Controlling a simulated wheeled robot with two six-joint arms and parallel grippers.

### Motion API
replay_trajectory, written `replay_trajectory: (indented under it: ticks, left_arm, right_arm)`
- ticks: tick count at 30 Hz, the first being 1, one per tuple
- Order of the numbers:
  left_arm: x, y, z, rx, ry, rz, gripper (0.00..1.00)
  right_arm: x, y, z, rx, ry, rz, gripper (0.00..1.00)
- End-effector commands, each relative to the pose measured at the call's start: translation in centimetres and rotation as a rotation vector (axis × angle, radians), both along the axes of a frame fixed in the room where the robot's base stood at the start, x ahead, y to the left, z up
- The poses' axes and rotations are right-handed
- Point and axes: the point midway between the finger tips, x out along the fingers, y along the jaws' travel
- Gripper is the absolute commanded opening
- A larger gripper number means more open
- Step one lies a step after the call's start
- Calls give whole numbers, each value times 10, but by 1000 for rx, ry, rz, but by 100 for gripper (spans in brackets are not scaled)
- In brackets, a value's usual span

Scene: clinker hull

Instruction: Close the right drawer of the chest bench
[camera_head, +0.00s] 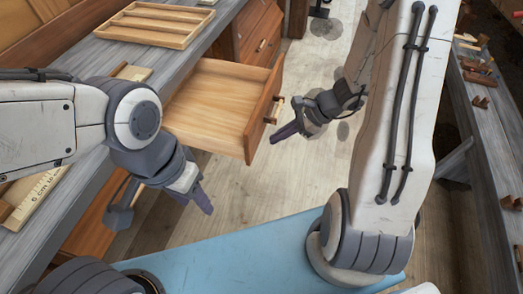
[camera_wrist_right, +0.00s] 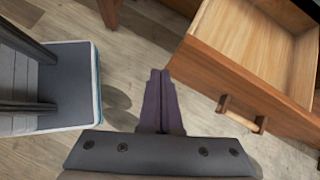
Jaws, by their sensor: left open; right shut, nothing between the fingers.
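The wooden drawer (camera_head: 212,103) of the chest bench (camera_head: 80,62) stands pulled out over the floor and looks empty. Its front carries a wooden bar handle (camera_head: 273,109). In the right wrist view the drawer front (camera_wrist_right: 235,80) and the handle (camera_wrist_right: 242,114) are at the right. My right gripper (camera_head: 274,139) is shut and empty, a little in front of the drawer front and apart from it; its closed fingers (camera_wrist_right: 160,90) show in the wrist view. My left gripper (camera_head: 160,213) is open and empty, nearer than the drawer and below the bench top edge.
Another drawer front (camera_head: 262,40) beyond is closed. A second workbench (camera_head: 490,120) with wooden pieces runs along the right. The floor (camera_head: 255,185) before the drawer is clear.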

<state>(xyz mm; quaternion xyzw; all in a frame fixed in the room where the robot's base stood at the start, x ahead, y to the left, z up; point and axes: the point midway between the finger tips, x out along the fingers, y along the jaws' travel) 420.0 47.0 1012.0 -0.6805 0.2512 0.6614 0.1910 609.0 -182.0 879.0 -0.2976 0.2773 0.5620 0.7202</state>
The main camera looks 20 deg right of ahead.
Motion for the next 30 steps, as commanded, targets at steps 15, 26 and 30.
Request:
replay_trajectory:
  ticks: [15, 26, 30]
  left_arm:
    - [0, 0, -24, -1, -1, 0, 50]
    - [0, 0, -21, 0, 0, 0, 50]
    - [0, 0, -16, 0, 0, 0, 50]
  right_arm:
    - [24, -47, -84, 90, 97, -397, 0]
    - [55, -1, -129, 88, 92, -392, 0]
    - [66, 15, -128, 88, 91, -393, 0]
